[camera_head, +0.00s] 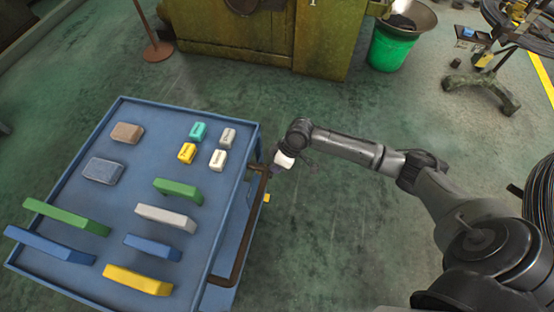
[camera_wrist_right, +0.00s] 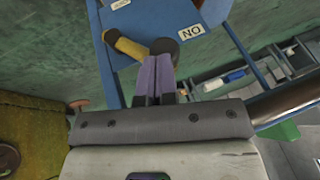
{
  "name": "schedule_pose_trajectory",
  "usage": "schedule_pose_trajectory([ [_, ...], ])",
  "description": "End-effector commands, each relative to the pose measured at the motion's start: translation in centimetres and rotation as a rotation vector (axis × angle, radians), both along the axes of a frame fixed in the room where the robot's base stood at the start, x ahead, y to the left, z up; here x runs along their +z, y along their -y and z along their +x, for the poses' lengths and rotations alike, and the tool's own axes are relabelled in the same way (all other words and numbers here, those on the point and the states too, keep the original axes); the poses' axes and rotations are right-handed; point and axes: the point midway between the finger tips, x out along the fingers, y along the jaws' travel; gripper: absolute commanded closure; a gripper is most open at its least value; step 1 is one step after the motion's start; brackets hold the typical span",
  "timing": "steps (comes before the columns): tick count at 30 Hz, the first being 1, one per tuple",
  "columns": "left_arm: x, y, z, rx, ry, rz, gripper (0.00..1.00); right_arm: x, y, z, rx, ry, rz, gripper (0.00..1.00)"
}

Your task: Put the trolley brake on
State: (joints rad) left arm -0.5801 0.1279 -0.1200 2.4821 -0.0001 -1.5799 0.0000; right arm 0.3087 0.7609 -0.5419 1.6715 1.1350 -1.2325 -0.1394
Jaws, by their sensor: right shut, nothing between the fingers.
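The blue trolley (camera_head: 225,215) stands left of centre in the head view, with a brown handle bar (camera_head: 240,240) along its right side. My right gripper (camera_head: 277,170) is beside that side, near the handle bar. In the right wrist view its purple fingers (camera_wrist_right: 155,78) are shut with nothing between them. Just past the fingertips is a yellow brake lever (camera_wrist_right: 128,46) with a dark round pivot (camera_wrist_right: 164,47); I cannot tell if the fingers touch it. A white label (camera_wrist_right: 190,32) reads "NO", apparently an upside-down "ON". My left gripper is not in view.
Several coloured blocks and bars, such as a green bar (camera_head: 178,190), lie on the trolley top. A green machine (camera_head: 265,50) and a green bucket (camera_head: 390,48) stand at the back. The floor (camera_head: 330,240) right of the trolley is clear.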

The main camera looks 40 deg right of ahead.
Motion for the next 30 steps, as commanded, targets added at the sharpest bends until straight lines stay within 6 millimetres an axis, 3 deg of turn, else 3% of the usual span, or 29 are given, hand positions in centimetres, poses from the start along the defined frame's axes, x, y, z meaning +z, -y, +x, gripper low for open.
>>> schedule_pose_trajectory([
  [8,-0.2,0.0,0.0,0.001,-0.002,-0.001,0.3,-0.1,0.0,0.0,0.0,0.0,0.0,1.0],
  [13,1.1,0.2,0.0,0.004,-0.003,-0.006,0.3,1.0,0.5,0.2,-0.002,0.0,0.001,1.0],
  [20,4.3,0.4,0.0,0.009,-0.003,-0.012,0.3,3.7,2.2,0.6,-0.005,0.001,0.0,1.0],
  [30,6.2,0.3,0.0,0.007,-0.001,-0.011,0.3,9.3,4.4,-0.9,-0.002,0.002,0.0,1.0],
])
